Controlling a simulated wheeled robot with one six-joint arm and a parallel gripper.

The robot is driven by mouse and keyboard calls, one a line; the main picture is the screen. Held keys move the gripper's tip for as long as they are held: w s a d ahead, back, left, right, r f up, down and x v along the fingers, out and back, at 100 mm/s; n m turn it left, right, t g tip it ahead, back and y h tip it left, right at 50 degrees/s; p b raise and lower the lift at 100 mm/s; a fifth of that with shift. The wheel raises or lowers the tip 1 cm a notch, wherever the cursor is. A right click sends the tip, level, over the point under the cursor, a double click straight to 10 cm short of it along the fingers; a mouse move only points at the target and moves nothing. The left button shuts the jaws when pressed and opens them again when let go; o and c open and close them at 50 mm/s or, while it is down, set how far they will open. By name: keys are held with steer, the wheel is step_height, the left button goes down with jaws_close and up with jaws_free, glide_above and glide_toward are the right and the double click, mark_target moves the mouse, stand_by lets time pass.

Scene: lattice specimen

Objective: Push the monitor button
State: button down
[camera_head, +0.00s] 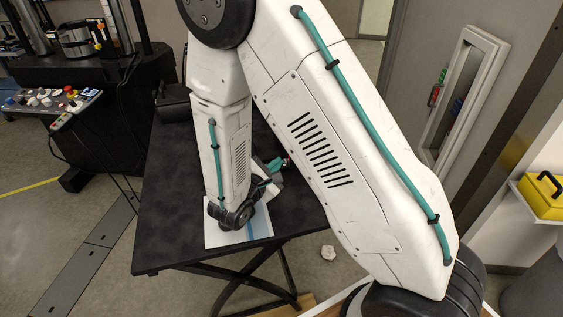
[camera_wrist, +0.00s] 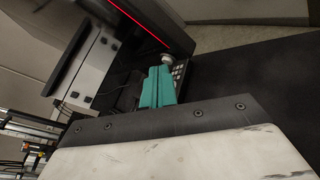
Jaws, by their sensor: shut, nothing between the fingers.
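In the wrist view, a dark device with a glowing red line on its face, which looks like the monitor (camera_wrist: 158,28), stands at the top, tilted in the picture. A pale round knob or button (camera_wrist: 168,57) shows at its lower edge, just past the fingertips. My gripper (camera_wrist: 160,70) has teal fingers, shut and empty, pointing toward that knob; I cannot tell if they touch it. In the head view my gripper (camera_head: 276,164) is over the black table (camera_head: 165,225), partly hidden by my arm. The monitor is mostly hidden there.
A white sheet with a blue stripe (camera_head: 259,227) lies on the table under my arm. A control box with coloured buttons (camera_head: 50,102) stands at the left. A yellow case (camera_head: 543,196) sits at the right. The table's front left is clear.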

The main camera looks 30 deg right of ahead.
stand_by(0.4)
steer(key=shift+w+a, duration=0.1)
steer(key=shift+a, duration=0.3)
steer(key=shift+a, duration=0.1)
steer(key=a, duration=0.2)
steer(key=w+a, duration=0.1)
steer(key=a, duration=0.2)
steer(key=shift+a, duration=0.35)
